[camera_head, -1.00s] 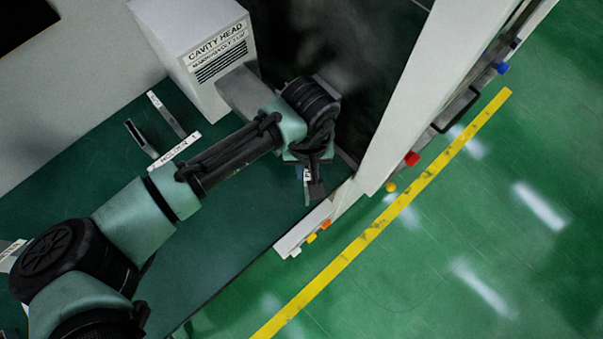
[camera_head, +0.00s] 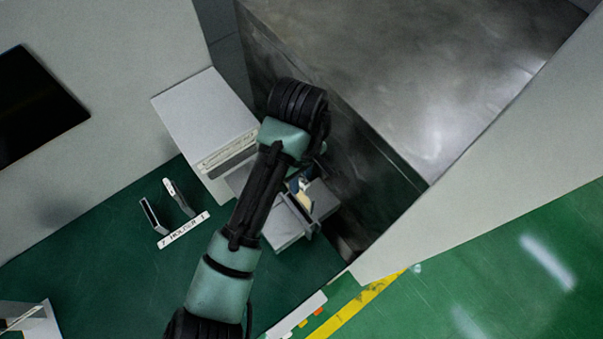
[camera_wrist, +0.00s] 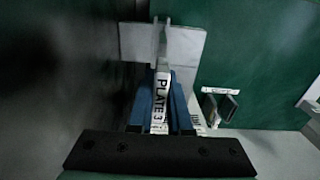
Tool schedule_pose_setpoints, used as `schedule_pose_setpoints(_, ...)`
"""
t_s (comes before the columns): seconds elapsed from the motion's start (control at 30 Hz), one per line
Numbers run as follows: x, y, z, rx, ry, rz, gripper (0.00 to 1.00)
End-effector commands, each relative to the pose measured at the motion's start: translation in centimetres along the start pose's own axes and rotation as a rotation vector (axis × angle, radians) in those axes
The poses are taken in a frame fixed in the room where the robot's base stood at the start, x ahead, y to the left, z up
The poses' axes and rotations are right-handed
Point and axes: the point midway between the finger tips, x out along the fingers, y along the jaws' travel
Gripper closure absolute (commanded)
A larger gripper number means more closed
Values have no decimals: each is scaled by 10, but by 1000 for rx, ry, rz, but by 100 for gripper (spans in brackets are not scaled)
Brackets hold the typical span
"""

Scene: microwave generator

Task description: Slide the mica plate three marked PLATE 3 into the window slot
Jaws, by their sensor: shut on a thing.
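The mica plate with the white PLATE 3 label (camera_wrist: 161,100) sits between the blue fingers of my gripper (camera_wrist: 162,92) in the wrist view. My gripper is shut on it. In the head view my gripper (camera_head: 300,184) is at the grey slotted block, and the plate is mostly hidden. The window slot (camera_wrist: 159,45) lies between two thin upright walls on a light grey block (camera_wrist: 190,45), straight ahead of the plate. The block (camera_head: 279,236) also shows in the head view, partly behind my arm. I cannot tell whether the plate's far edge is inside the slot.
The cavity head box (camera_head: 205,115) stands left of my arm. A holder (camera_head: 152,216) with a HOLDER 1 label (camera_head: 183,230) stands on the green bench (camera_head: 110,250). A dark metal wall (camera_head: 375,160) rises close to the right of my gripper.

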Motion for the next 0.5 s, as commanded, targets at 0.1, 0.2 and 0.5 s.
schedule_pose_setpoints(0.1, 8, 0, 0, 1, 1, 0, 100)
schedule_pose_setpoints(0.2, 15, 0, 0, 2, 1, 0, 100)
schedule_pose_setpoints(0.5, 42, 0, 0, 3, 2, 1, 100)
